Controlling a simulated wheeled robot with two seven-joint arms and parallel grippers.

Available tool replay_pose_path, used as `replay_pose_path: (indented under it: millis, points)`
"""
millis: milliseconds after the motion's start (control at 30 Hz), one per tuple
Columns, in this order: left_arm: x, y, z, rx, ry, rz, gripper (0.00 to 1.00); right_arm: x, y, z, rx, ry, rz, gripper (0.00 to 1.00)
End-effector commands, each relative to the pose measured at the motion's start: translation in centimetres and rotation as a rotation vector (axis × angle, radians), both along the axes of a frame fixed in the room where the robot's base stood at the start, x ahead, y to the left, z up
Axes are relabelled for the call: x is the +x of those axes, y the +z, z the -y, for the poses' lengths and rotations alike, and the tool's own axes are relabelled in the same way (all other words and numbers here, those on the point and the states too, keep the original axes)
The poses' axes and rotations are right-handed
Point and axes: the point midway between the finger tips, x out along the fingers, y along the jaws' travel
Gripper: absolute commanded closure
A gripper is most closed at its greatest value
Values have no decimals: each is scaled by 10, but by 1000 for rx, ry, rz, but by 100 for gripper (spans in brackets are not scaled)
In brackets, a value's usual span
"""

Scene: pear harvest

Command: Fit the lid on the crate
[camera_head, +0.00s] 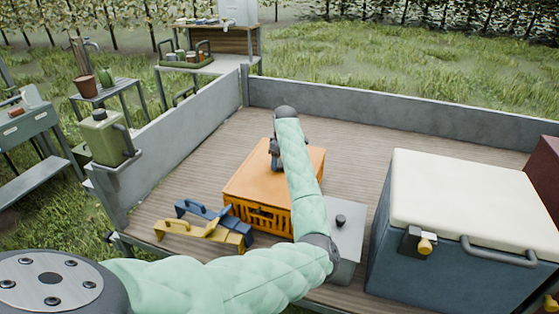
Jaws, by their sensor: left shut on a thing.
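The orange crate (262,217) stands on the wooden trailer bed, its slatted front wall facing me. A flat orange lid (250,180) covers its top; I cannot tell whether it is fully seated, as my arm hides its middle and right part. My left gripper (275,159) is over the back part of the lid and is shut on it; the fingertips and the exact grip are mostly hidden by the wrist. My right gripper is not in view.
A blue cooler with a white top (470,195) stands to the right. A grey box with a black knob (346,240) sits beside the crate. Blue (205,211) and yellow (200,231) handled pieces lie to the left. Low grey walls (390,126) edge the bed; its back is clear.

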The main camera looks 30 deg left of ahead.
Motion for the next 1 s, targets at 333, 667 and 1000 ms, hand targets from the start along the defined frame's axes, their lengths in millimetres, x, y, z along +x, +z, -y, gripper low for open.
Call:
replay_pose_path:
  millis: [333,667,1000]
  points:
    - [0,-2,0,0,0,1,71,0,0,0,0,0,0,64]
    - [0,-7,0,1,0,1,71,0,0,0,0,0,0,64]
    - [0,-10,0,0,0,1,31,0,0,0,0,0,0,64]
